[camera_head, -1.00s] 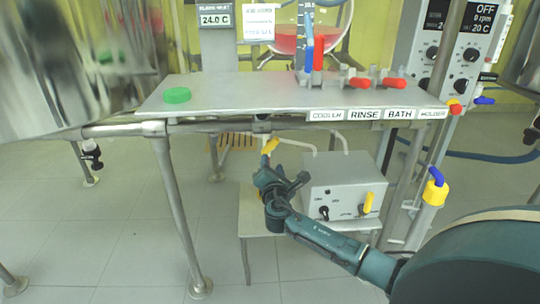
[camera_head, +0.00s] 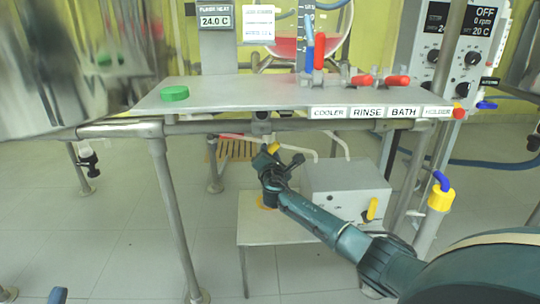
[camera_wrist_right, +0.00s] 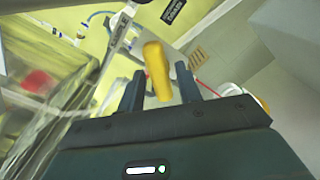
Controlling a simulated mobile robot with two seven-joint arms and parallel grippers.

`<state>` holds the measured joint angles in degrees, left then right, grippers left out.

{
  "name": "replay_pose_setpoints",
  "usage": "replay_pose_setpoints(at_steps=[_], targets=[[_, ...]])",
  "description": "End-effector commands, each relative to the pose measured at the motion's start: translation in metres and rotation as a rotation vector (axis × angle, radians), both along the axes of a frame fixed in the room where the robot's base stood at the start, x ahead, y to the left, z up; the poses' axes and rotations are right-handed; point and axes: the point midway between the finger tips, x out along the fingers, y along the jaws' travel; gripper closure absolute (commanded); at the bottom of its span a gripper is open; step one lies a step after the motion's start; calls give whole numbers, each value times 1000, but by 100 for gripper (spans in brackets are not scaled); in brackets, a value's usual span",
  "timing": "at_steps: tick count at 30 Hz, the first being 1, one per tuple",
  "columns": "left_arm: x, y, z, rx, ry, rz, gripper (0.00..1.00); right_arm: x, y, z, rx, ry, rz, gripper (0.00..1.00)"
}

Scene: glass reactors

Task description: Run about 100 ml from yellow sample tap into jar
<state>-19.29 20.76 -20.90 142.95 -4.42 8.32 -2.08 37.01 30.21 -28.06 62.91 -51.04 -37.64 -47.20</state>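The yellow tap handle (camera_head: 273,148) hangs under the steel bench top. In the right wrist view the yellow handle (camera_wrist_right: 157,70) stands between the two fingers of my right gripper (camera_wrist_right: 159,90). Narrow gaps show on both sides of it, so the fingers look open around it. In the head view my right gripper (camera_head: 268,164) is just below the handle. An orange ring (camera_head: 263,203) on the low table shows partly behind my gripper; I cannot tell if it belongs to the jar. A white round thing with a yellow edge (camera_wrist_right: 262,102) is partly hidden in the wrist view. My left gripper is not visible.
The steel bench top (camera_head: 240,90) and its legs are close above and beside my right arm. A grey box (camera_head: 345,185) with a yellow lever (camera_head: 372,208) stands on the low table (camera_head: 255,226). A blue-and-yellow valve (camera_head: 440,190) is at right.

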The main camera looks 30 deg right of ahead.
Motion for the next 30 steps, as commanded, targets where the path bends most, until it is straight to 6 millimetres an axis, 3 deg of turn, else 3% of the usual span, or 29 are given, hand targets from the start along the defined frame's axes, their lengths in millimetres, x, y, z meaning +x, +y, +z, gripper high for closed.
replay_pose_setpoints(at_steps=[12, 22, 30], targets=[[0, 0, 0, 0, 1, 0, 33, 0, 0, 0, 0, 0, 0, 99], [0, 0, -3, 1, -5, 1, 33, 0, 0, -1, 47, -27, 0, 100], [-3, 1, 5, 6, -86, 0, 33, 0, 1, -2, 201, -117, -1, 100]])
